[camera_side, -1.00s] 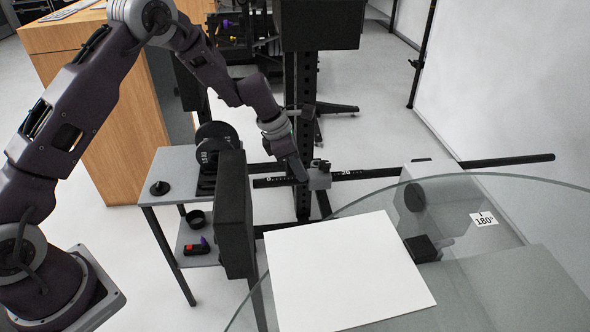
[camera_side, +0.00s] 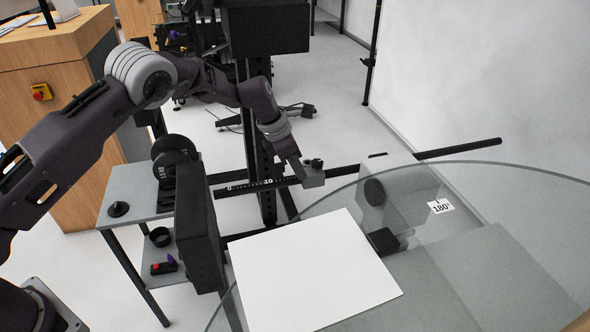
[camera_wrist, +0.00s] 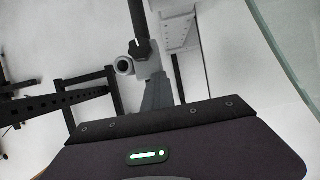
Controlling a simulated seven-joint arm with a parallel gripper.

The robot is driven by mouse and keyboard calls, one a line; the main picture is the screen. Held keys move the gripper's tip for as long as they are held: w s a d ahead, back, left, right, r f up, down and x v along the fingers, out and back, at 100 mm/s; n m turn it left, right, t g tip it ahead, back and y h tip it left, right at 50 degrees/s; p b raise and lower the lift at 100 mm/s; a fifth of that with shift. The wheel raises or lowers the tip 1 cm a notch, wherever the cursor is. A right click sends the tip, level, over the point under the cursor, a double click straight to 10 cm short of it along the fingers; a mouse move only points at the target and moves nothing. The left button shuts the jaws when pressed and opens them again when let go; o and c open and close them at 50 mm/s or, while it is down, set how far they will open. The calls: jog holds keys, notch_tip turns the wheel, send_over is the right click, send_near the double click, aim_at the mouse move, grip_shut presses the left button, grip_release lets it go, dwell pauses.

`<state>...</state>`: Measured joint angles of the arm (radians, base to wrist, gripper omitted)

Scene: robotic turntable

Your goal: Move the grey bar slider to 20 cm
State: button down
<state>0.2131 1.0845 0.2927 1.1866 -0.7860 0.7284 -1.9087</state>
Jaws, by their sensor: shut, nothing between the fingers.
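The grey slider (camera_side: 313,175) sits on the black bar (camera_side: 345,171), with a dark knob on top. The bar's scale shows 0 and 10 to the left of the slider. No 20 mark is readable; the slider covers the stretch around where it would fall. My gripper (camera_side: 298,181) is shut and empty, at the slider's left side, touching or very close to it.
A glass turntable (camera_side: 480,185) with a white sheet (camera_side: 310,268) lies in front of the bar. A black panel (camera_side: 198,228) stands left of it, beside a small grey side table (camera_side: 135,190). A black column (camera_side: 262,150) rises behind the bar. The bar right of the slider looks free.

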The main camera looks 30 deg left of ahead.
jog(key=shift+s, duration=0.1)
jog(key=shift+s+a, duration=0.2)
jog(key=shift+a, duration=0.1)
jog(key=s+a+r, duration=0.5)
jog(key=a+r, duration=0.1)
jog(key=r, duration=0.3)
jog(key=shift+w+d+f, duration=0.85)
jog(key=shift+d+f, duration=0.05)
jog(key=shift+f, duration=0.65)
jog(key=shift+w+d+f, duration=0.85)
jog(key=shift+d+f, duration=0.1)
jog(key=shift+f, duration=0.55)
jog(key=shift+w+d+f, duration=0.85)
jog(key=shift+d+f, duration=0.05)
jog(key=shift+f, duration=0.65)
